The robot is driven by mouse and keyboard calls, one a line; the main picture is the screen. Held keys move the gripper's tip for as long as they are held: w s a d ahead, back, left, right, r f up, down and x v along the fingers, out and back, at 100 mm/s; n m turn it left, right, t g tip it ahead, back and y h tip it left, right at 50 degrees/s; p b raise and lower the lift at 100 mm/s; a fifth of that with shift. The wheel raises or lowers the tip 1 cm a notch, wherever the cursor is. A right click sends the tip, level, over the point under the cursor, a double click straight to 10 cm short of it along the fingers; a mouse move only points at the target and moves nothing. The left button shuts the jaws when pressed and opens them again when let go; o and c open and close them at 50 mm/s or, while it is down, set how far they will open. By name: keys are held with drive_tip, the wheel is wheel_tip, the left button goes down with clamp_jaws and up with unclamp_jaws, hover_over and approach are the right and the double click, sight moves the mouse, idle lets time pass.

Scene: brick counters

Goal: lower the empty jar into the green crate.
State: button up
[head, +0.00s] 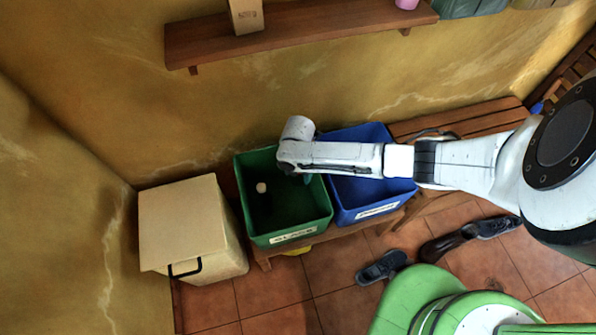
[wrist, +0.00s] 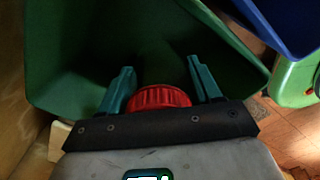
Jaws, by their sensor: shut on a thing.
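The green crate (head: 245,215) stands on a low wooden bench, with a white front label that seems to read "GLASS". My arm reaches over its right rear part. In the wrist view, my gripper (wrist: 160,75) is shut on the jar, whose red ribbed lid (wrist: 160,97) shows between the teal fingers. The jar's body is dark and hard to make out beyond the lid. The green crate's walls (wrist: 70,50) surround the fingers in that view. In the head view my wrist hides the jar. How far the jar is above the crate floor I cannot tell.
A small pale object (head: 261,187) lies in the green crate. A blue crate (head: 350,205) stands right beside it. A cream lidded bin (head: 185,225) is at left. A wall shelf (head: 300,28) runs above. Shoes (head: 383,267) lie on the tiled floor.

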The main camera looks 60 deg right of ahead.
drive_tip(key=shift+f+b, duration=4.45)
drive_tip(key=shift+f, duration=2.45)
drive_tip(key=o, duration=1.2)
drive_tip(key=shift+o, duration=0.2)
wheel_tip(320, 180, up, 11)
drive_tip(key=p, duration=0.4)
drive_tip(key=shift+p, duration=0.4)
